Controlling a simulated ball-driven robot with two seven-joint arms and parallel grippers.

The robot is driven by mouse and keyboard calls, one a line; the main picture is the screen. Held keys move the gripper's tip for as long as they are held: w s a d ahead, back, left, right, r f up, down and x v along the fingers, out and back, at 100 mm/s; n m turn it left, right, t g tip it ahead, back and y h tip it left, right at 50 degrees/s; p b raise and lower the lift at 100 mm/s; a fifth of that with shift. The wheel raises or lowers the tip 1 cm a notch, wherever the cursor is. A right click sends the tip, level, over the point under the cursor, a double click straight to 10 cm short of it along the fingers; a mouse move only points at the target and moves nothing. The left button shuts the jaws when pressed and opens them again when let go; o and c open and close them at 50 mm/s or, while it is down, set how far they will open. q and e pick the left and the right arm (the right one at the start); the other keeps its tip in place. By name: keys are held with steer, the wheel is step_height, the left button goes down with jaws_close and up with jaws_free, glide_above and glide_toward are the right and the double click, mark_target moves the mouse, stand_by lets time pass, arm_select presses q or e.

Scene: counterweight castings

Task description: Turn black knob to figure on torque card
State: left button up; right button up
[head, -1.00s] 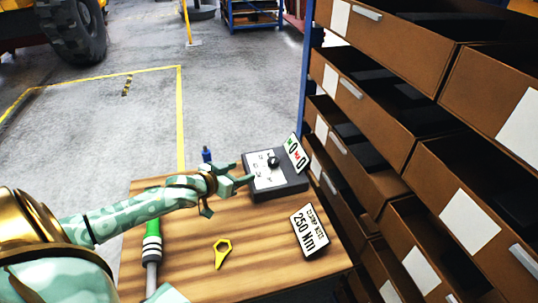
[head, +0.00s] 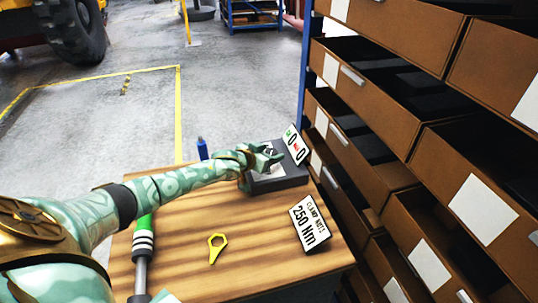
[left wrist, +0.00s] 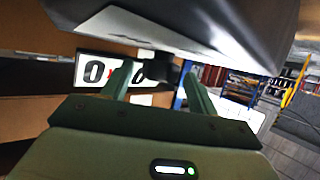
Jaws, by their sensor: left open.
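The grey control box (head: 282,182) stands at the back right of the wooden table, with a white display card (head: 295,145) reading zeros on it. My left gripper (head: 270,156) is over the box and hides most of its top face and the black knob in the head view. In the left wrist view, the black knob (left wrist: 166,72) shows between the two open fingers of my left gripper (left wrist: 157,84); I cannot tell whether they touch it. The torque card (head: 310,225) leans at the table's right side and reads "CLAMP NUTS 250 Nm". My right gripper is not seen.
A green-handled torque wrench (head: 143,245) lies at the left, partly behind my left arm. A blue bottle-like object (head: 202,149) stands at the back edge. Shelves of brown drawers (head: 390,130) are close on the right.

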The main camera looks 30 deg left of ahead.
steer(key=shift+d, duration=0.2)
arm_select(q)
steer(key=c, duration=1)
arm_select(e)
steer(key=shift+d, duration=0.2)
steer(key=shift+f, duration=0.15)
